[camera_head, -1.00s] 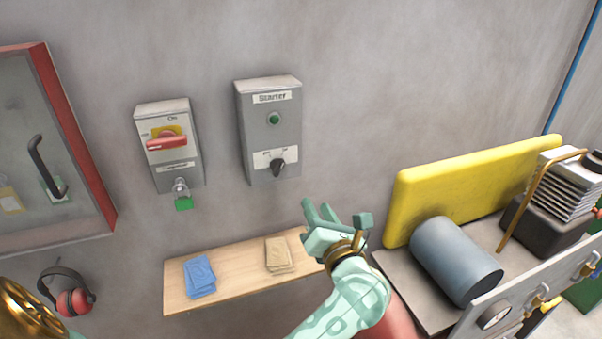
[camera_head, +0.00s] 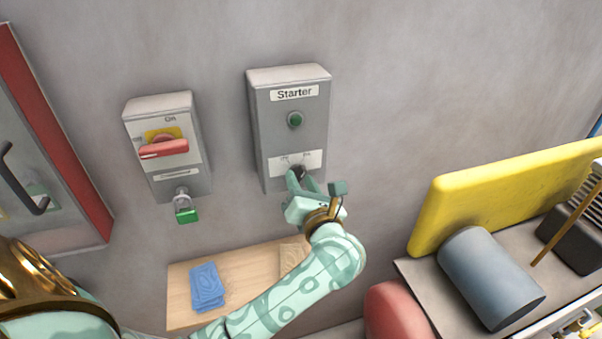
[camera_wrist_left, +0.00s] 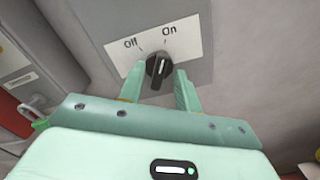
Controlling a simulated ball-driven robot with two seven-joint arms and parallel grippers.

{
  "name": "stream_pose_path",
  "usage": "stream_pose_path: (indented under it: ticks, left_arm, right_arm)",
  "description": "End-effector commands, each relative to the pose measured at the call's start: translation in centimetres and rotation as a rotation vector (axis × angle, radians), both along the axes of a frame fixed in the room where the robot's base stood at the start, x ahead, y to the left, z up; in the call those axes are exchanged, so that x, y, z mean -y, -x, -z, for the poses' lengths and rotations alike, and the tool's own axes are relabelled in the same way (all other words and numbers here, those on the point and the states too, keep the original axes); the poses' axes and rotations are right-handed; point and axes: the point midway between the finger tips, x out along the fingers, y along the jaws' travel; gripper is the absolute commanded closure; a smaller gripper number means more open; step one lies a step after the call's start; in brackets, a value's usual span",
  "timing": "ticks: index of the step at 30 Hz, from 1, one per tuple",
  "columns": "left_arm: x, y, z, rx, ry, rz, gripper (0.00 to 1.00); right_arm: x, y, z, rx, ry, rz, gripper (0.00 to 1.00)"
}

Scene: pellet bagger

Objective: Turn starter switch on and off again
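The starter box (camera_head: 262,130) is a grey wall box labelled "Starter" with a green button (camera_head: 295,120). Its switch is a black knob (camera_wrist_left: 159,70) under the "Off" and "On" marks on a white plate (camera_wrist_left: 190,40). In the head view the fingers partly cover the knob. My right gripper is not in view.
Left of the starter is another box (camera_head: 160,115) with a red handle and a padlock (camera_head: 184,208). Below is a wooden shelf (camera_head: 240,262) with blue cloths (camera_head: 207,285).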

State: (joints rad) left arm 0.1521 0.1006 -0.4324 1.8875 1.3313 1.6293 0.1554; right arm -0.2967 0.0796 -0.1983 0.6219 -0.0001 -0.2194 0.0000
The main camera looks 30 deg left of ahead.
Motion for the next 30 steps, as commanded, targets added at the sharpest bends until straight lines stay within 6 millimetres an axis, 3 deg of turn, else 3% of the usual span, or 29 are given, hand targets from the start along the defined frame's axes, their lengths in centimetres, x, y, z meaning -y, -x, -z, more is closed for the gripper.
stream_pose_path:
  ticks: [8, 12, 23, 30]
  left_arm:
    - [0.0, 0.0, 0.0, 0.0, 0.0, 0.0, 0.66]
    - [-0.1, 0.0, 0.0, 0.0, 0.0, 0.0, 1.0]
    - [-0.1, 0.0, 0.1, 0.023, 0.021, -0.001, 1.0]
    - [-0.1, 0.0, 0.4, 0.119, 0.102, -0.002, 1.0]
  right_arm:
    - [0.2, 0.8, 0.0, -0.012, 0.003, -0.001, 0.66]
    - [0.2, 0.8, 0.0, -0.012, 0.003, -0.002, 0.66]
    - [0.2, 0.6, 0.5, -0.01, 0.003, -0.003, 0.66]
    - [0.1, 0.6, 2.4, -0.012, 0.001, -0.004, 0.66]
